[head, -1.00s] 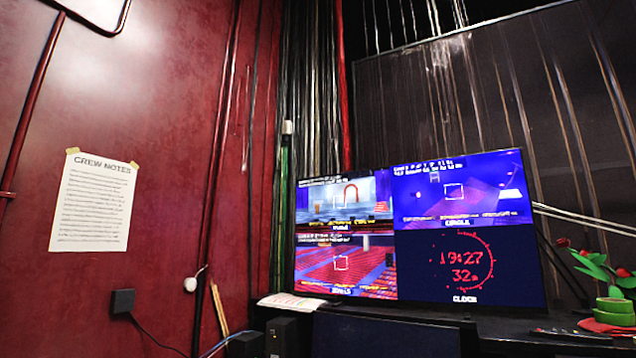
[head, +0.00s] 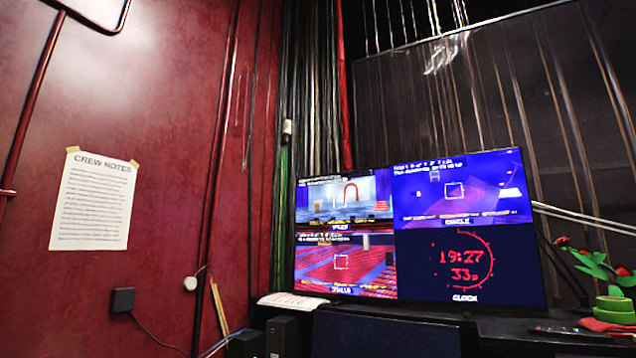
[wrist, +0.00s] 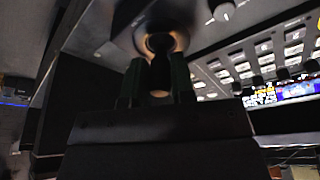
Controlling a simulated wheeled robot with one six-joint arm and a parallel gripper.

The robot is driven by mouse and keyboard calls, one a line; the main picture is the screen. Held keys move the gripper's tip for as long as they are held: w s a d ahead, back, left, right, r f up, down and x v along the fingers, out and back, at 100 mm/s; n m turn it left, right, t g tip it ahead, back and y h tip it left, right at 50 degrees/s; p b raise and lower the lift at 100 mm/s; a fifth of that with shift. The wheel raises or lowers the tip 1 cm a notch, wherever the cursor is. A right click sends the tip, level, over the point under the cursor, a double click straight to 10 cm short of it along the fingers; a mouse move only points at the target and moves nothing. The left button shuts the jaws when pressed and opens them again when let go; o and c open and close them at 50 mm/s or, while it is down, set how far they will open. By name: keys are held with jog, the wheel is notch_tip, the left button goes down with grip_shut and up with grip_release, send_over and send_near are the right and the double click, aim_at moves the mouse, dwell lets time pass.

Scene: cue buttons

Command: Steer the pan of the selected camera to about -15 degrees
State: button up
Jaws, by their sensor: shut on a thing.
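The monitor (head: 420,236) in the head view is split into four pictures. The upper left one (head: 343,200) shows a red arch, the upper right one (head: 461,190) a purple-blue stage, and the lower left one (head: 345,270) red rows. Their small text, including any pan value, is too blurred to read. In the wrist view my gripper (wrist: 158,76) is shut on a dark joystick (wrist: 159,47), which rises from a round, lit base on a console (wrist: 265,50). The joystick's tilt is hard to tell. My gripper is not in the head view.
The lower right monitor picture is a red clock (head: 465,262). A Crew Notes sheet (head: 94,202) hangs on the red wall at left. A plant and green tape (head: 614,310) are at right. A knob (wrist: 222,12) and rows of pale keys (wrist: 245,65) lie near my gripper.

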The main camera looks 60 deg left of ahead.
jog(key=shift+s, duration=0.1)
dwell(0.5)
jog(key=shift+s+a, duration=0.2)
jog(key=shift+a, duration=0.2)
jog(key=shift+s+a, duration=0.1)
jog(key=shift+w+d+b, duration=0.2)
jog(key=shift+d+b, duration=0.1)
jog(key=shift+b, duration=0.2)
jog(key=shift+c, duration=0.2)
dwell(1.9)
jog(key=shift+o, duration=0.2)
jog(key=shift+w+d, duration=0.15)
jog(key=shift+d, duration=0.15)
jog(key=shift+a+b, duration=0.1)
jog(key=shift+b, duration=0.2)
dwell(0.9)
jog(key=o, duration=0.5)
jog(key=shift+r, duration=0.15)
